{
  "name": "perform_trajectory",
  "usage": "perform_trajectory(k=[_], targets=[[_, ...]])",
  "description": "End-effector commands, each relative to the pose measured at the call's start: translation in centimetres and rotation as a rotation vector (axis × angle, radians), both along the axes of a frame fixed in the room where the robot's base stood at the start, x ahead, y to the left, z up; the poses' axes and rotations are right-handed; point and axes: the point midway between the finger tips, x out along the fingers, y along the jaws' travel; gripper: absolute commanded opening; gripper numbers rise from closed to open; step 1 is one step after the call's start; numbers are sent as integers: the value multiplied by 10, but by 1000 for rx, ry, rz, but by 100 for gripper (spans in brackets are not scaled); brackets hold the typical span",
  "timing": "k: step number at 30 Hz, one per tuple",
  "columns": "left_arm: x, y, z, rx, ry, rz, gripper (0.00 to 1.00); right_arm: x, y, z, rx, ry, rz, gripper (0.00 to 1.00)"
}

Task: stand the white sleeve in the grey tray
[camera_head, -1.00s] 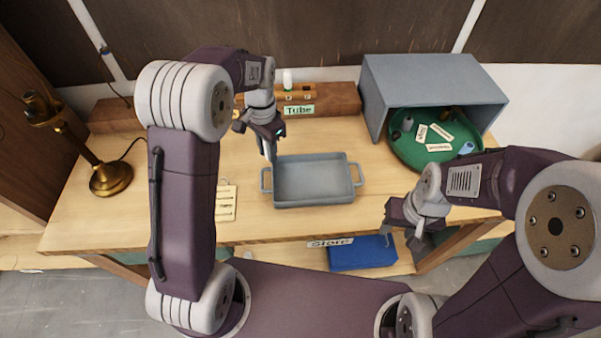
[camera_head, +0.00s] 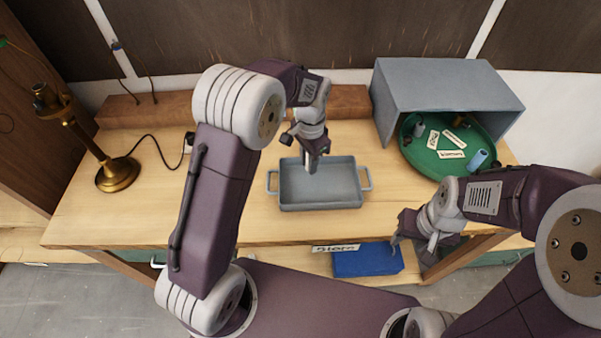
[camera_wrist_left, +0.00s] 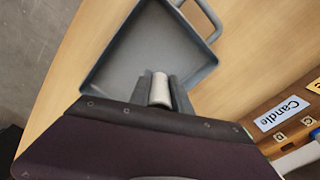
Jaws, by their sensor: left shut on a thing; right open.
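The grey tray (camera_head: 352,186) lies on the wooden table, with a handle at each end. Its inside looks empty. My left gripper (camera_head: 311,164) points down over the tray in the head view. In the left wrist view, my left gripper (camera_wrist_left: 160,92) is shut on the white sleeve (camera_wrist_left: 160,86), whose pale end shows between the fingers. The tray (camera_wrist_left: 150,50) lies beyond the fingers there. I cannot tell whether the sleeve touches the tray floor. My right gripper (camera_head: 412,243) is open and empty near the table's front edge, right of the tray.
A brass lamp (camera_head: 117,176) stands at the left with its cord on the table. A grey open box (camera_head: 440,85) at the back right covers part of a green turntable (camera_head: 425,163). A wooden rack with a Candle label (camera_wrist_left: 282,113) stands at the back. A blue bin (camera_head: 368,262) sits below.

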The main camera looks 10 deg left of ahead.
Motion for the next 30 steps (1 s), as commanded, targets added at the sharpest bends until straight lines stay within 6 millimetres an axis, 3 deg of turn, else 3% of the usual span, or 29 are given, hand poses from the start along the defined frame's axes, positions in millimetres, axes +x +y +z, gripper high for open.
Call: perform_trajectory(k=[3,8,13,19,30], targets=[[6,29,-16,0,3,5,0,0,0,5,0,0,0,45],[11,47,-28,0,1,0,0,0,0,7,0,0,0,45],[12,49,-35,0,1,-1,0,0,0,7,0,0,0,45],[11,49,-67,0,1,-1,0,0,0,11,0,0,0,45],[12,48,-74,0,0,-1,0,0,0,9,0,0,0,45]])
